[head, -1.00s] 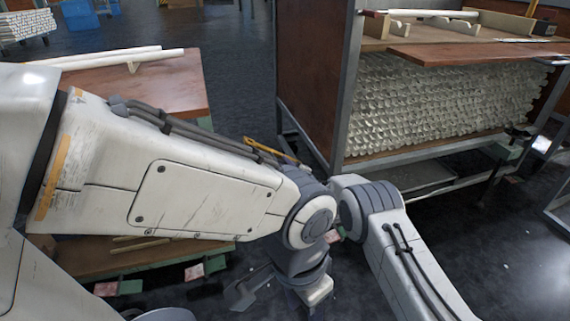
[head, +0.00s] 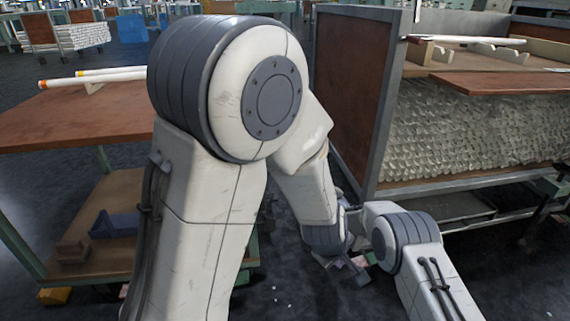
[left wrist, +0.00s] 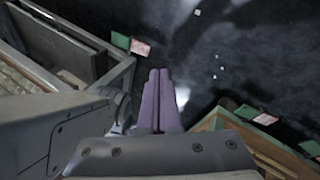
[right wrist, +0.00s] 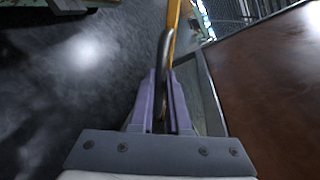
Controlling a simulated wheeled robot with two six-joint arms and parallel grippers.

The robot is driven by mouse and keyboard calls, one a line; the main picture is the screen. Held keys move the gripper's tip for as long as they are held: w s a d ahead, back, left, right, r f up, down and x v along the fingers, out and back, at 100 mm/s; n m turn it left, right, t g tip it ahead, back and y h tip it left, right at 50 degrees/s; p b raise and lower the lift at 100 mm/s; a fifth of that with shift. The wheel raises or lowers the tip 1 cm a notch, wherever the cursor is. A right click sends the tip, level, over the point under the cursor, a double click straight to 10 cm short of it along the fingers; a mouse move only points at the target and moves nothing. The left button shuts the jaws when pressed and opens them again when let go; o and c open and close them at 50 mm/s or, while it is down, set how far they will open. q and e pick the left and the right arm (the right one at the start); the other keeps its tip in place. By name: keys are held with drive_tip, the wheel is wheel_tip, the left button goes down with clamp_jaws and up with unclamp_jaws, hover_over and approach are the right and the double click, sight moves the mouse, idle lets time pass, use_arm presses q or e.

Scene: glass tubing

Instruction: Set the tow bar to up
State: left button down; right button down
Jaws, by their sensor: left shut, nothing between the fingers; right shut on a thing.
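The tow bar (right wrist: 173,22) shows in the right wrist view as a yellow bar with a dark metal loop handle (right wrist: 164,60). My right gripper (right wrist: 160,90) is shut on this handle, with the bar running away beyond the fingertips. In the head view my left arm hides the bar and my right gripper. My left gripper (left wrist: 158,75) is shut and empty, its purple fingers above the dark floor. It also shows in the head view (head: 346,268), low in front of the tubing cart (head: 350,85). I cannot tell the bar's exact angle.
The cart holds stacked glass tubing (head: 480,130) behind a brown side panel. A brown table (head: 70,120) with white tubes (head: 110,75) and a lower shelf stands at the left. Open dark floor lies between them.

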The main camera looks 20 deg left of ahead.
drive_tip(key=shift+w+d+r, duration=0.1)
drive_tip(key=shift+w+r, duration=0.05)
drive_tip(key=shift+r, duration=0.05)
use_arm(q)
drive_tip(key=w+a+r+n+t+y, duration=0.2)
drive_tip(key=w+a+n+y, duration=0.4)
drive_tip(key=w+a+n, duration=0.6)
drive_tip(key=w+a+r+n+t+y, duration=0.2)
drive_tip(key=w+a+n+y, duration=0.3)
drive_tip(key=w+a+n, duration=0.7)
drive_tip(key=a+n+t, duration=0.1)
drive_tip(key=a, duration=0.2)
drive_tip(key=shift+w+a+n+y, duration=0.15)
drive_tip(key=shift+n+y, duration=0.25)
